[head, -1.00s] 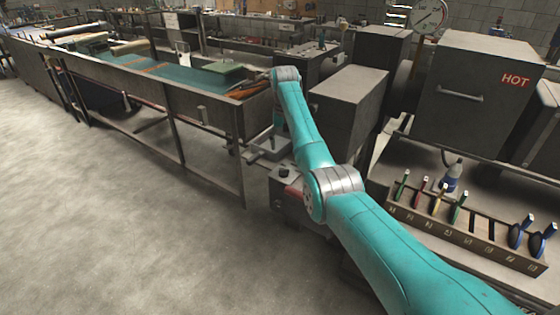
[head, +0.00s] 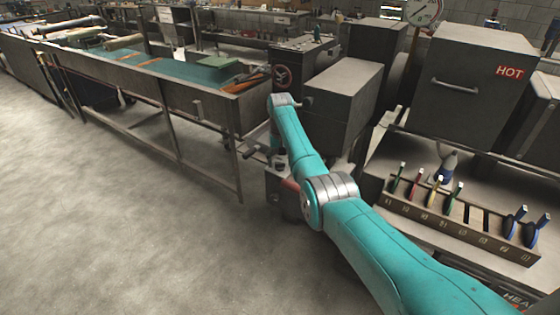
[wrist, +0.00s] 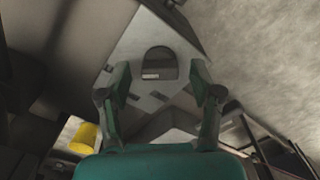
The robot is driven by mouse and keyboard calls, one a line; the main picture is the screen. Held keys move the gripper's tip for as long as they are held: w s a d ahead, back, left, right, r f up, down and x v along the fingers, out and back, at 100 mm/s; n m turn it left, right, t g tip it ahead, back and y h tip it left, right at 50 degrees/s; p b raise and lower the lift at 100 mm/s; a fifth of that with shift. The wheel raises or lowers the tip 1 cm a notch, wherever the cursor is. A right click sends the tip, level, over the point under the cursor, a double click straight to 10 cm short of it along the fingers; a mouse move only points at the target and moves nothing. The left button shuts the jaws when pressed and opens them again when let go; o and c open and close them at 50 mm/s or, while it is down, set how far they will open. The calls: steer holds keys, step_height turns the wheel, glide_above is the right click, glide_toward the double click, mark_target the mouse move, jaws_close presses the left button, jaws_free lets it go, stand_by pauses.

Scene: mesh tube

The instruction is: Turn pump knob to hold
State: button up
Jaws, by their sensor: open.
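In the wrist view a dark, rounded knob (wrist: 158,60) with a small pale label stands on a light grey panel (wrist: 130,50). My gripper (wrist: 160,77) is open, with one green finger on each side of the knob's line. The fingers look empty, and I cannot tell how far the knob lies beyond the tips. In the head view a low grey box (head: 290,206), which looks like the pump, stands by the bench end, partly behind my teal arm. The knob and the gripper's fingers cannot be made out there, and the knob's marks are unreadable.
A large grey cabinet (head: 342,98) stands close behind my arm. The long bench (head: 205,105) is to the left. A box marked HOT (head: 478,85) and a rack of coloured tools (head: 455,228) are at the right. The floor (head: 110,230) at front left is clear.

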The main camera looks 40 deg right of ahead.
steer(key=c, duration=1.1)
steer(key=shift+c, duration=0.2)
steer(key=n, duration=0.5)
steer(key=shift+n, duration=2.4)
